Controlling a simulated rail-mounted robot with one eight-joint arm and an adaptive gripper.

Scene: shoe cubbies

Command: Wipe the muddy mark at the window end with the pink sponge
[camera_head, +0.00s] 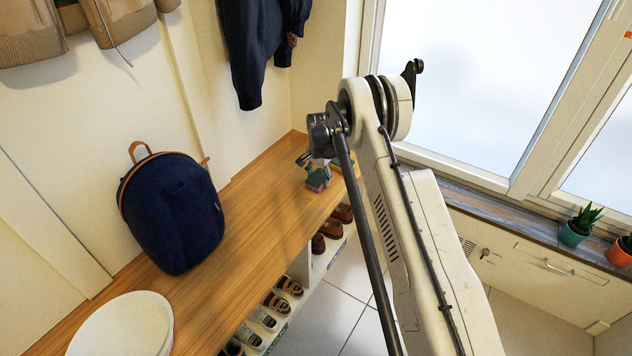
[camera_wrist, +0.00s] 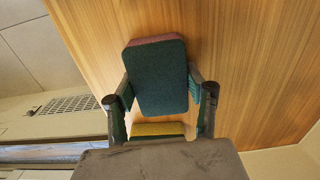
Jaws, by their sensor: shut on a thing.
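My gripper (camera_wrist: 160,100) is shut on the pink sponge (camera_wrist: 158,76), with one finger on each side. In the wrist view its dark green scouring face fills most of the space between the fingers, and a thin pink edge shows at the top. In the head view the sponge (camera_head: 318,181) is small at my gripper (camera_head: 312,170), over the window end of the bench (camera_head: 265,190). I cannot tell whether it touches the wood. I cannot make out a muddy mark in either view; my arm and gripper cover part of that end.
A second sponge, yellow and green (camera_wrist: 158,129), lies beyond the held one, partly hidden by my gripper. A navy backpack (camera_head: 172,212) and a white bowl (camera_head: 122,326) stand further along the bench. Shoes (camera_head: 272,308) sit in cubbies below. Dark clothing (camera_head: 258,45) hangs above.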

